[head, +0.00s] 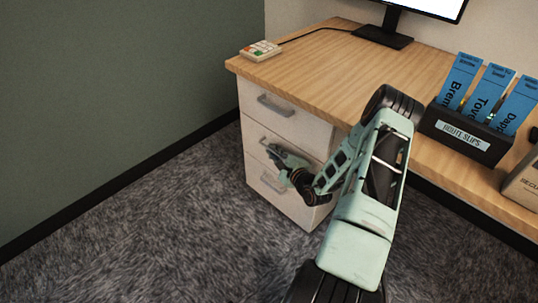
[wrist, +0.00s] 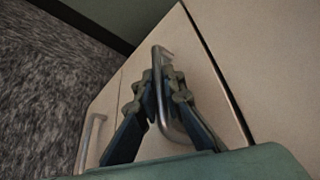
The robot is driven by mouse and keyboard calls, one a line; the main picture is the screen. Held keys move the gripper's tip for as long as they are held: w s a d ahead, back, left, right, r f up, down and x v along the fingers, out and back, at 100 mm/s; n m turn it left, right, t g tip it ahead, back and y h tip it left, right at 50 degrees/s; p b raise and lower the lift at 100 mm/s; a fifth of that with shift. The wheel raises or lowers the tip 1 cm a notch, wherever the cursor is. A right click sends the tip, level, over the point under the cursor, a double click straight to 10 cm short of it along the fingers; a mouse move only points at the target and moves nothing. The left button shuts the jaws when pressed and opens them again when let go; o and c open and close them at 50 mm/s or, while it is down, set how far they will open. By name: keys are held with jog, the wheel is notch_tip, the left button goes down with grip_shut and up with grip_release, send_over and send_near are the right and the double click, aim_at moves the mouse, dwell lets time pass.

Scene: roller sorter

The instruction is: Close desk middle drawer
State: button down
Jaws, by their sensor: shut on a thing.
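The desk's white drawer unit has three fronts stacked under the wooden top. The middle drawer (head: 252,132) is partly hidden by my gripper and arm. My gripper (head: 270,149) is at this drawer's front, shut on its handle. In the wrist view, the fingers (wrist: 160,85) close around the metal bar of the middle drawer handle (wrist: 184,125). A dark seam runs along the edge of the middle drawer front (wrist: 205,75) there. I cannot tell clearly how far the drawer stands out; it looks nearly level with the others.
The top drawer handle (head: 275,106) is above my gripper and the bottom drawer handle (head: 272,184) below. The desk top (head: 335,75) carries a keypad (head: 260,51), a monitor stand (head: 383,37) and a route slips holder (head: 463,136). Carpet (head: 150,225) in front is clear; a green wall (head: 120,80) stands left.

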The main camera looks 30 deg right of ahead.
jog(key=shift+w+d, duration=0.1)
jog(key=shift+d, duration=0.25)
jog(key=c, duration=2.3)
grip_release()
jog(key=v, duration=1.2)
jog(key=shift+a, duration=0.2)
